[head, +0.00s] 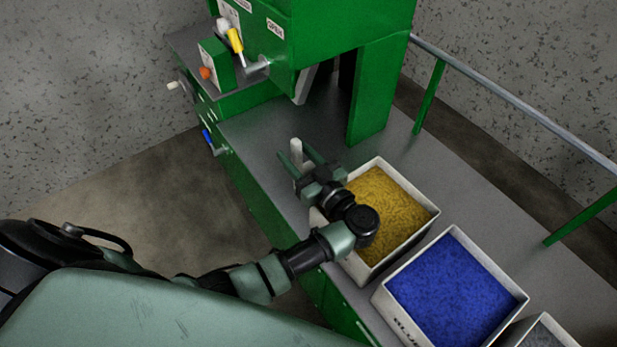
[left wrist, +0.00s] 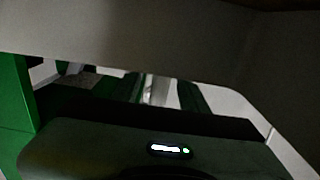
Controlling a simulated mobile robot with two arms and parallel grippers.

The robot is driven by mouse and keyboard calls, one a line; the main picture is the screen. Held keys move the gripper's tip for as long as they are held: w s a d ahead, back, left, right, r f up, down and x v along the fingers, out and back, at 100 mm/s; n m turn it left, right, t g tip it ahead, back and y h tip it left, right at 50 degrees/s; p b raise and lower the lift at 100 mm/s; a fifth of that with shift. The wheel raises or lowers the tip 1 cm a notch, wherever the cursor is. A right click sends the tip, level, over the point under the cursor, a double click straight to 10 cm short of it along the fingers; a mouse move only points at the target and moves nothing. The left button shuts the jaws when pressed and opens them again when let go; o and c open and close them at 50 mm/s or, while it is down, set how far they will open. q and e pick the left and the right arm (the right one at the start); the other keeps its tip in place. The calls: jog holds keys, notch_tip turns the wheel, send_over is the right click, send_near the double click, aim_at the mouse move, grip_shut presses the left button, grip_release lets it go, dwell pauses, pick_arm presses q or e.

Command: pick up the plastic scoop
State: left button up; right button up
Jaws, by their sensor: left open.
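A whitish upright piece, which looks like the plastic scoop (head: 296,146), stands on the grey bench top beside the yellow-filled bin. My left gripper (head: 298,158) is open, with its two green fingers on either side of this piece. I cannot tell whether either finger touches it. The left wrist view is dark; a pale strip of the scoop (left wrist: 155,90) shows between the fingers of my left gripper (left wrist: 161,90). The lower part of the scoop is hidden by the gripper. My right gripper is not in view.
A white bin of yellow granules (head: 428,212) stands right beside my left wrist. A white bin of blue granules (head: 512,305) is nearer, with another bin partly cut off. A green machine (head: 345,30) rises behind the bench top (head: 260,125), which is clear at left.

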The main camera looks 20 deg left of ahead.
pick_arm(q)
grip_shut()
jog(key=shift+r, duration=0.1)
